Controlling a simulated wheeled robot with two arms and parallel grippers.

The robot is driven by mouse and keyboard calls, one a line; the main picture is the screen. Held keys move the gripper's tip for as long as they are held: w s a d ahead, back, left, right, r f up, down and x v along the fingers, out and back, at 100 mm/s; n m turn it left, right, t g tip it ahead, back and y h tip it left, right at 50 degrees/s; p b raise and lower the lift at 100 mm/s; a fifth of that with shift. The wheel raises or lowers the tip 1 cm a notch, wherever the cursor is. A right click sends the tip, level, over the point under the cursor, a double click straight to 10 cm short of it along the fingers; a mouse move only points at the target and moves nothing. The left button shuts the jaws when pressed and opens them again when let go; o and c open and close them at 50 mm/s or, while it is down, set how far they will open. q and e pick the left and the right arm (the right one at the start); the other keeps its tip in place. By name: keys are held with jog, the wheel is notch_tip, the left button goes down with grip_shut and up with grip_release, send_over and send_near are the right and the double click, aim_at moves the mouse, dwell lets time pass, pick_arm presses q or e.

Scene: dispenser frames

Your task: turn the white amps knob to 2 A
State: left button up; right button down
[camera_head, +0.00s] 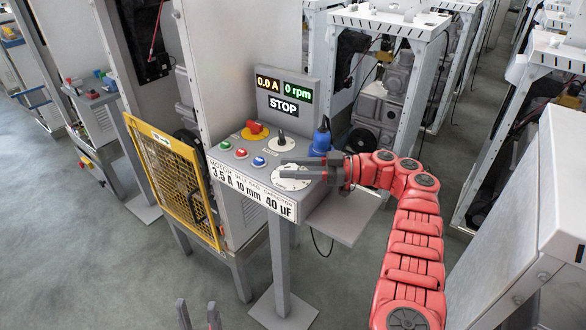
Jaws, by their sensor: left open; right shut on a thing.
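The white amps knob's round dial (291,185) lies at the lower right of the grey control panel's sloping face. My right gripper (284,168) reaches over it from the right and is shut on the knob. The fingers hide the knob, and I cannot read its pointer or scale. The display (268,84) reads 0.0 A, beside 0 rpm and STOP. The plate (252,191) on the front edge reads 3.5 A, 10 mm and 40 µF. My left gripper (197,303) is open and empty at the bottom edge, well below the panel.
A red switch on yellow (255,129), a black pointer knob on a white disc (281,140), and green, red and blue buttons (241,153) share the panel. A blue plug-like part (321,138) stands close behind my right gripper. A yellow mesh guard (173,180) is at left.

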jog(key=c, duration=0.8)
grip_release()
jog(key=shift+s+a+f, duration=0.1)
jog(key=shift+f, duration=0.2)
jog(key=o, duration=0.4)
jog(key=shift+a, duration=0.1)
jog(key=shift+r, duration=0.15)
jog(key=d+b, duration=0.3)
jog(key=d, duration=0.9)
jog(key=shift+s+d+b, duration=0.1)
jog(key=shift+b, duration=0.3)
